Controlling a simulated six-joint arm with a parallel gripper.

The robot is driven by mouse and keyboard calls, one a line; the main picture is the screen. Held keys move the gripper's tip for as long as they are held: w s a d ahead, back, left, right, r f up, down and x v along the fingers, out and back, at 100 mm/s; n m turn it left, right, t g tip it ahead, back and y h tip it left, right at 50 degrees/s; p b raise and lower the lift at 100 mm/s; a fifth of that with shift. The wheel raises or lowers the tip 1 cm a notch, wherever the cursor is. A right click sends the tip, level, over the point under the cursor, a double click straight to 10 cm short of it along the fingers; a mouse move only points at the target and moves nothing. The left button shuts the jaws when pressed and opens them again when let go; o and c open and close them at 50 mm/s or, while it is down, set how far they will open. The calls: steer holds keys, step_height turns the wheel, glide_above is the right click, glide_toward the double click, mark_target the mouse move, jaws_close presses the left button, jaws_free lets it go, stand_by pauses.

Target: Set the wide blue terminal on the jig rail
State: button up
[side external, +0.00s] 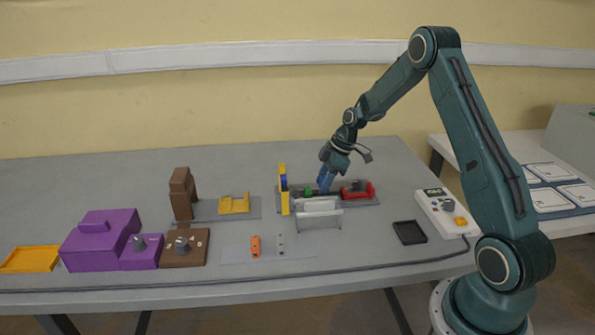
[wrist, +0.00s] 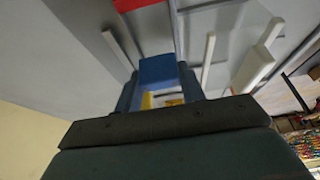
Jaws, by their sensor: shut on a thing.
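My gripper (side external: 325,186) points down at the grey jig base (side external: 370,200) on the table. It is shut on a blue block, the wide blue terminal (wrist: 158,72), which shows between the fingers in the wrist view. In the side view the blue terminal (side external: 326,179) is small at the gripper's end, between a green block (side external: 307,191) and a red piece (side external: 358,191). Its lower end is partly behind a pale stand (side external: 319,206). I cannot tell whether it touches the rail, which is mostly hidden there.
A yellow upright with a blue part (side external: 283,188) stands at the jig's left end. A black tray (side external: 409,232) and a white control box (side external: 446,212) lie to the right. Orange (side external: 255,246) and grey small parts lie in front. Brown and purple fixtures (side external: 100,238) stand left.

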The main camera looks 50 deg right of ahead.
steer(key=shift+f, duration=1.65)
